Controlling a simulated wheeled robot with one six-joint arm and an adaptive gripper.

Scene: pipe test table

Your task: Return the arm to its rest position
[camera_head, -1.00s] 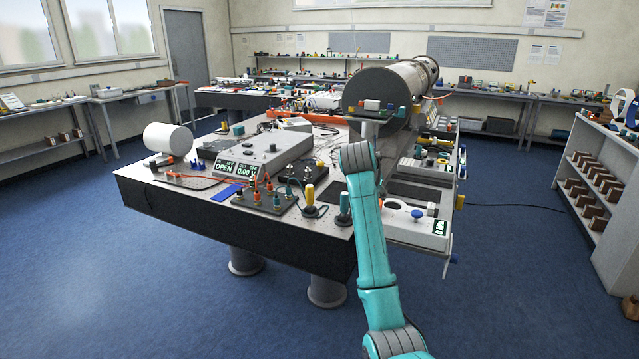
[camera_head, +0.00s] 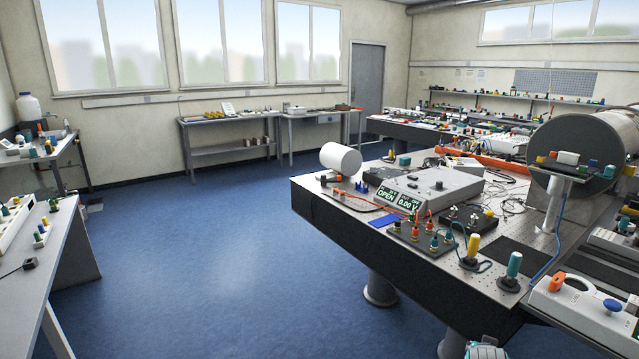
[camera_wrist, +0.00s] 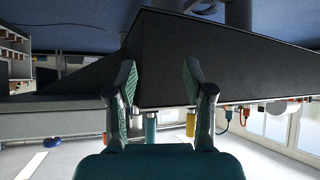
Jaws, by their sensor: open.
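My gripper (camera_wrist: 158,78) is open in the wrist view, its two green-padded fingers spread apart with nothing held between them. The wrist picture looks upside down. Beyond the fingers is the dark side of the test table (camera_wrist: 215,62). The test table (camera_head: 400,270) stands at the right there.
A bench (camera_head: 55,265) stands at left. The blue floor (camera_head: 210,270) between is open.

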